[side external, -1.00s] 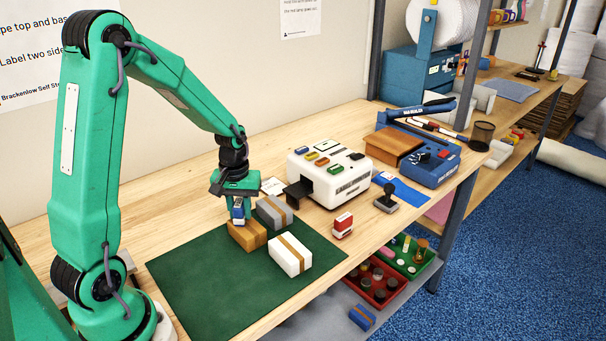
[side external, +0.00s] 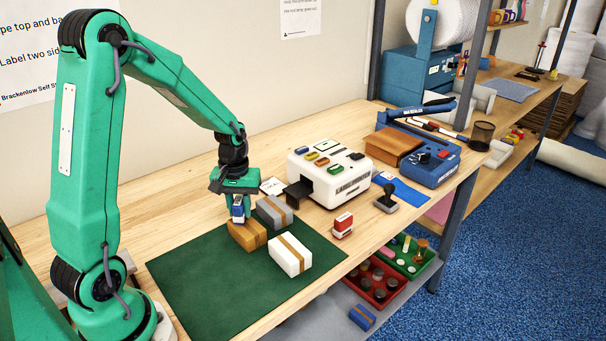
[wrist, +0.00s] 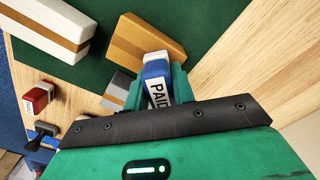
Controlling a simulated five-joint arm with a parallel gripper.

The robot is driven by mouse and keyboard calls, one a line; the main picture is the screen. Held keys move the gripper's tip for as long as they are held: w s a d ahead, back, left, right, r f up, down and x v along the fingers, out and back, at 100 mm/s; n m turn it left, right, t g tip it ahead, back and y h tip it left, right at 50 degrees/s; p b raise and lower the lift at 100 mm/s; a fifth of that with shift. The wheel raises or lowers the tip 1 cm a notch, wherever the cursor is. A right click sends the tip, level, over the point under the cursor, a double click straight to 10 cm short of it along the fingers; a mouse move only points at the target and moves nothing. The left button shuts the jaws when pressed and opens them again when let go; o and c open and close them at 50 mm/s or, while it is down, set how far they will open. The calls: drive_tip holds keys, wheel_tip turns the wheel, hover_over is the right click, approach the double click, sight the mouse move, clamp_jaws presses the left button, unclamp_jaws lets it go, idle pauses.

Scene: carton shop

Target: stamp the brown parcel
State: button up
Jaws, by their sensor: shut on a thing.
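The brown parcel (side external: 246,236) lies on the green mat (side external: 205,290), beside a grey parcel (side external: 273,212) and a white parcel (side external: 291,256). My gripper (side external: 238,213) is shut on a blue and white stamp and holds it upright at the back edge of the brown parcel. In the wrist view the stamp (wrist: 156,82) shows the word PAID between the fingers, with the brown parcel (wrist: 146,42) just beyond it. I cannot tell whether the stamp touches the parcel.
A red and white stamp (side external: 343,225) and a black-handled stamp (side external: 385,199) stand to the right. A white machine (side external: 330,176) stands behind the parcels. Red (side external: 378,284) and green (side external: 412,256) trays sit below the table edge. The mat's front is clear.

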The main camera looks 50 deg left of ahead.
drive_tip(key=shift+r, duration=3.15)
